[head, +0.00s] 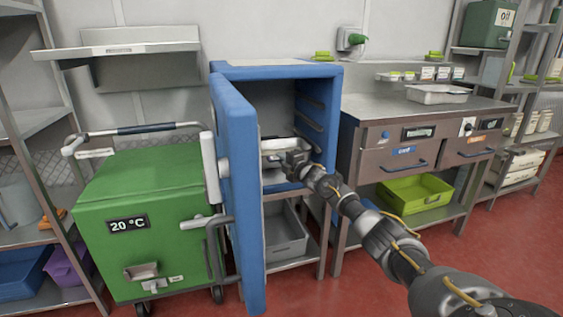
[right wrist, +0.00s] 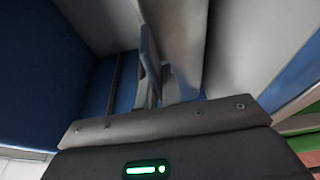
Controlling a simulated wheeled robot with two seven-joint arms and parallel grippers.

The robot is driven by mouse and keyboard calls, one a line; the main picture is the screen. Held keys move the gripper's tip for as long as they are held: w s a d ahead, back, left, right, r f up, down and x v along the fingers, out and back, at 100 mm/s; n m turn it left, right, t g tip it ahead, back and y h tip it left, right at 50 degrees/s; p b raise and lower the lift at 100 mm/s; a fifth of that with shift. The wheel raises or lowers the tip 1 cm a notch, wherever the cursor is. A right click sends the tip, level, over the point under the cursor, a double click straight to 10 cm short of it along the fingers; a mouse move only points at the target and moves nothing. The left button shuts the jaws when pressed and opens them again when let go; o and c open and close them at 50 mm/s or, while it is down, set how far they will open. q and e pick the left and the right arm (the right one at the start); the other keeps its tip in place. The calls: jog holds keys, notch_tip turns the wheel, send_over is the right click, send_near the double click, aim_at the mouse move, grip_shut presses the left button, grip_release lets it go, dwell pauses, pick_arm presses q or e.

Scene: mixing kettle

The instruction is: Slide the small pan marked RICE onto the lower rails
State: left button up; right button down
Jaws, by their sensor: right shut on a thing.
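The blue cabinet (head: 275,70) stands with its door (head: 238,190) swung open toward me. A small metal pan (head: 272,146) is inside its opening, low in the chamber. My right gripper (head: 293,160) reaches into the opening and is shut on the pan at its near right side. In the right wrist view the fingers (right wrist: 162,85) close on the pale pan wall (right wrist: 183,35). Rails (head: 312,110) show on the cabinet's right inner wall. Whether the pan touches the lower rails cannot be told. No RICE marking is readable. My left gripper is out of view.
A green wheeled box (head: 140,220) stands left of the open door. A steel counter (head: 420,112) with another metal pan (head: 436,94) is close on the right. A grey bin (head: 286,235) sits under the cabinet. Red floor is clear in front.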

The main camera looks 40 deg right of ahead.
jog(key=shift+w+d+r+b, duration=0.1)
jog(key=shift+w+b, duration=0.2)
jog(key=shift+b, duration=0.15)
dwell(0.5)
dwell(0.5)
jog(key=c, duration=1.6)
grip_release()
jog(key=shift+s, duration=0.1)
jog(key=shift+o, duration=1)
jog(key=shift+f, duration=0.45)
jog(key=o, duration=0.4)
jog(key=shift+r, duration=0.2)
